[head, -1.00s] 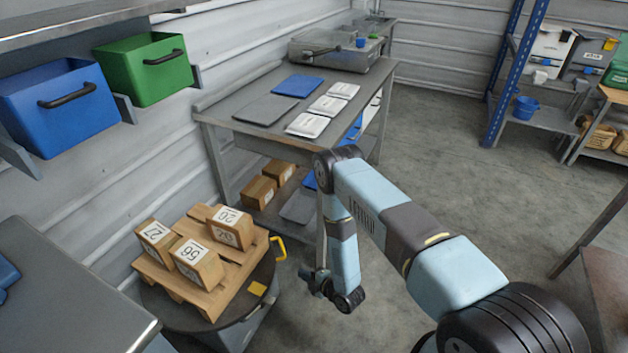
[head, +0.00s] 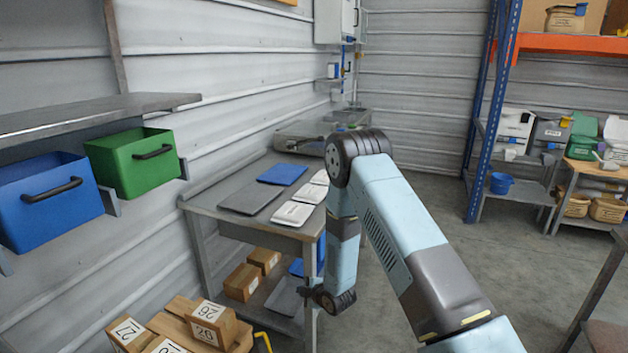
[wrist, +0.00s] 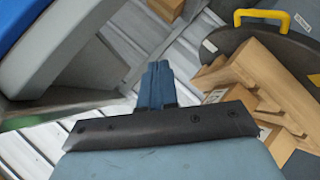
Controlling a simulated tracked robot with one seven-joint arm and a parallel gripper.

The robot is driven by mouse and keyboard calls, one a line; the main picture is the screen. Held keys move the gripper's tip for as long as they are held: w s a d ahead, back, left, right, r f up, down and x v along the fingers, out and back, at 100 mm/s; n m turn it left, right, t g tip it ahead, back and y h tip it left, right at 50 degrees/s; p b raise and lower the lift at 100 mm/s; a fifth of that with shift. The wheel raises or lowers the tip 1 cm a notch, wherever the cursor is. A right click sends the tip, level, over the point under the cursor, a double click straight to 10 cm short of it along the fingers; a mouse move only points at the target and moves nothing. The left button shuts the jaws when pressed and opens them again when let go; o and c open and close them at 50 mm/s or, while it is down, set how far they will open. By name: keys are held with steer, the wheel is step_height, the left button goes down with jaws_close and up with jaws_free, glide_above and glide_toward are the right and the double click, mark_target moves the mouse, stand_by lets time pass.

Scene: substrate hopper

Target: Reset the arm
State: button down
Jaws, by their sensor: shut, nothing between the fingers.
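My arm reaches forward from the lower right in the head view, bends at a black joint and hangs down. My gripper (head: 318,296) is at its lower end, in front of the steel table's leg and lower shelf. In the wrist view my gripper (wrist: 157,68) shows as blue-grey fingers pressed together, with nothing between them. It is apart from the wooden pallet and the boxes around it.
Numbered boxes (head: 212,323) sit on a wooden pallet (head: 178,306) at lower left. The steel table (head: 246,222) holds flat packs. Blue (head: 48,212) and green (head: 135,172) bins hang on the wall. Floor is clear toward the blue rack (head: 481,130).

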steer(key=s+d+r+m+h, duration=0.1)
steer(key=d+r+m+h, duration=0.15)
steer(key=d+r, duration=0.65)
steer(key=s+d+r+m+h, duration=0.15)
steer(key=r+m, duration=0.25)
steer(key=r, duration=1.1)
steer(key=s+d+r+m+h, duration=0.1)
steer(key=d+r+m+h, duration=0.15)
steer(key=d+r, duration=0.65)
steer(key=s+d+r+m+g, duration=0.1)
steer(key=s+d+r+m, duration=0.2)
steer(key=s+r, duration=0.5)
steer(key=s+d+r+m+g, duration=0.1)
steer(key=s+d+r+m, duration=0.15)
steer(key=s+r, duration=0.5)
steer(key=s+d+r+m, duration=0.1)
steer(key=s+m, duration=0.1)
steer(key=s, duration=0.7)
steer(key=s+d+r+m+g, duration=0.1)
steer(key=s+r+m, duration=0.1)
steer(key=s, duration=0.8)
steer(key=shift+s+d+r+m+g+h, duration=0.2)
steer(key=shift+s+m+g+h, duration=0.15)
steer(key=shift+m, duration=0.4)
steer(key=shift+w+a, duration=0.1)
